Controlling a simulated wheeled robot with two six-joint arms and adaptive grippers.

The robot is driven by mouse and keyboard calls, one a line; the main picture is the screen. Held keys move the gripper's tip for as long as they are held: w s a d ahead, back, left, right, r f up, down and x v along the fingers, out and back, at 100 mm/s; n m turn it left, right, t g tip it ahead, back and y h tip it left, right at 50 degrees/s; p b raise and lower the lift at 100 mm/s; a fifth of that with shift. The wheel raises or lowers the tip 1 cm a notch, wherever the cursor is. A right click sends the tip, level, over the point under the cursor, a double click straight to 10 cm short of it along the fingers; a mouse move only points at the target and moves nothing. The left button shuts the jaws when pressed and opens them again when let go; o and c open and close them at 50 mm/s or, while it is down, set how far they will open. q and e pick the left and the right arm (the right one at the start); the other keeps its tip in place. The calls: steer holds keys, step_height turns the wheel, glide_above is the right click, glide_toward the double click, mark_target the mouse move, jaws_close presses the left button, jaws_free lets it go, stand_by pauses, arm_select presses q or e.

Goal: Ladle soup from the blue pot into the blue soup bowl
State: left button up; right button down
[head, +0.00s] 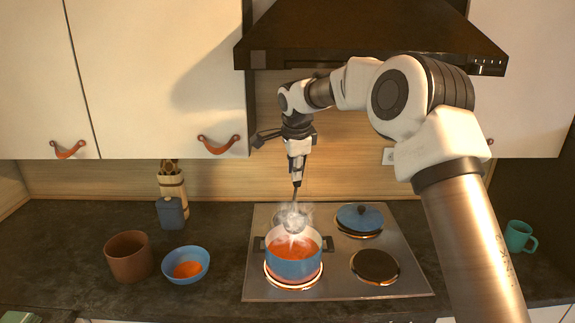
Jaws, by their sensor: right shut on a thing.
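The blue pot (292,268) stands on the glowing front left burner, with orange soup inside and steam above it. My right gripper (297,178) is above the pot, shut on the upright handle of a ladle (295,195). The ladle's lower end is at or above the pot's back rim. Steam blurs it, so I cannot tell whether it touches the soup or holds any. The blue soup bowl (198,254) sits on the counter left of the stove, with some orange soup in it. My left gripper is not in view.
A blue lid (360,217) lies on the back right burner; the front right burner (374,265) is bare. A brown pot (130,257) stands left of the bowl. A dark blue container (170,213) and a utensil holder (174,185) stand behind. A teal mug (519,237) is at right. The hood (375,40) hangs above.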

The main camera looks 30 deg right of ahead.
mark_target(296, 190)
steer(key=f+b, duration=0.1)
steer(key=f, duration=0.1)
steer(key=f+b, duration=0.1)
steer(key=b, duration=0.1)
steer(key=s+f+b, duration=0.1)
steer(key=f, duration=0.1)
steer(key=shift+a+f, duration=0.15)
steer(key=shift+f, duration=0.15)
arm_select(q)
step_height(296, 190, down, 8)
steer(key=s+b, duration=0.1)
steer(key=b, duration=0.3)
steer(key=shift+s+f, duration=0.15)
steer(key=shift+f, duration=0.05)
arm_select(e)
step_height(296, 190, down, 6)
steer(key=shift+s, duration=0.3)
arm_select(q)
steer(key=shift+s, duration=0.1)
arm_select(e)
steer(key=shift+s+r, duration=0.1)
